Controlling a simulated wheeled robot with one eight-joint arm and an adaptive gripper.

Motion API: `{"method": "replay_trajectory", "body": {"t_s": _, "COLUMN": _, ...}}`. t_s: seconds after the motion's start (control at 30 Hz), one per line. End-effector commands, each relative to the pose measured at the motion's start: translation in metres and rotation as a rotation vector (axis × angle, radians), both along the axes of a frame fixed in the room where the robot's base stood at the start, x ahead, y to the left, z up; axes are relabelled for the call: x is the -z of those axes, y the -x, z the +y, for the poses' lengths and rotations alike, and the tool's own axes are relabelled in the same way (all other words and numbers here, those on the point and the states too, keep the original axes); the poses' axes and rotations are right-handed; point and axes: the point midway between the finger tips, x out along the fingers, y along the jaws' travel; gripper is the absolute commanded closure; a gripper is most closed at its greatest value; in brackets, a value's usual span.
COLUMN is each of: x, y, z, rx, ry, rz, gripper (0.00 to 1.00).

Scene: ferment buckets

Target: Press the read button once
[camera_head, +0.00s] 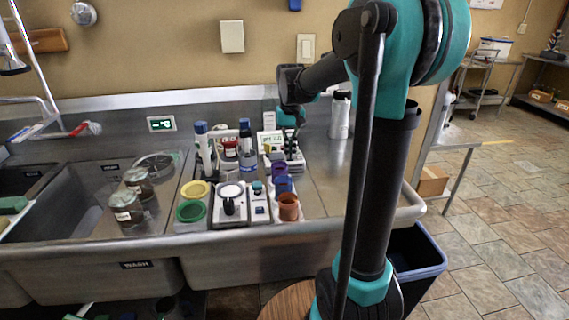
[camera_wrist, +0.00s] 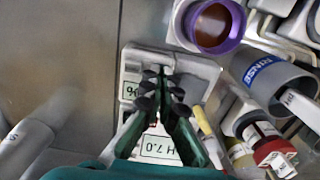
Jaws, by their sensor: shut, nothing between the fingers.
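A pale meter with a display (camera_head: 271,140) stands at the back of the steel counter in the head view. I cannot make out the read button; the fingers cover part of the meter. Whether the tips touch it is unclear.
A purple-rimmed cup (camera_wrist: 240,22) and a bottle marked RINSE (camera_wrist: 262,70) lie close to the meter. A white bottle (camera_head: 339,116) stands right of it. Several coloured cups, including an orange one (camera_head: 289,207), stand in front. Bare counter (camera_head: 335,185) lies to the right.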

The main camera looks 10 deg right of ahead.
Motion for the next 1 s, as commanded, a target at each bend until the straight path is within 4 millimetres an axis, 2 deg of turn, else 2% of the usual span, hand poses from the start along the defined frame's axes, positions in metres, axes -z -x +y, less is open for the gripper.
{"method": "replay_trajectory", "body": {"t_s": 0.37, "x": 0.001, "y": 0.0, "z": 0.0, "rx": 0.0, "ry": 0.0, "rz": 0.0, "gripper": 1.0}}
{"method": "replay_trajectory", "body": {"t_s": 1.0, "x": -0.044, "y": 0.0, "z": 0.0, "rx": 0.0, "ry": 0.0, "rz": 0.0, "gripper": 1.0}}
